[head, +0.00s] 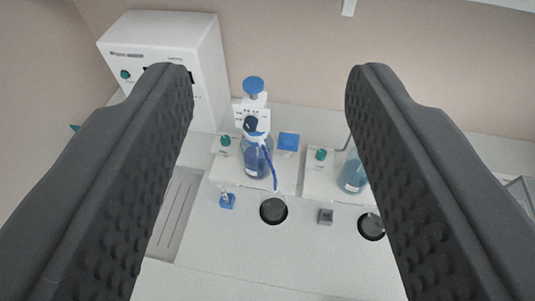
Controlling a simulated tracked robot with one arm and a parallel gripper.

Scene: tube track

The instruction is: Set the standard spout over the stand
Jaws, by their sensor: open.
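My gripper (271,72) is open and empty, its two dark ridged fingers framing the bench from left and right. Between them, a blue bottle (256,160) with a dark cap and a thin blue tube hanging down its front stands on a white block. A second blue bottle (352,173) stands on the right block, partly hidden by my right finger. I cannot tell for sure which are the standard spout and the stand.
A white instrument box (175,50) stands at the back left. A blue-topped white dispenser (253,86) is behind the first bottle. Round dark openings (273,211) and (371,227) lie in the bench top. A grooved grey tray (175,220) is at the left; the front bench is bare.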

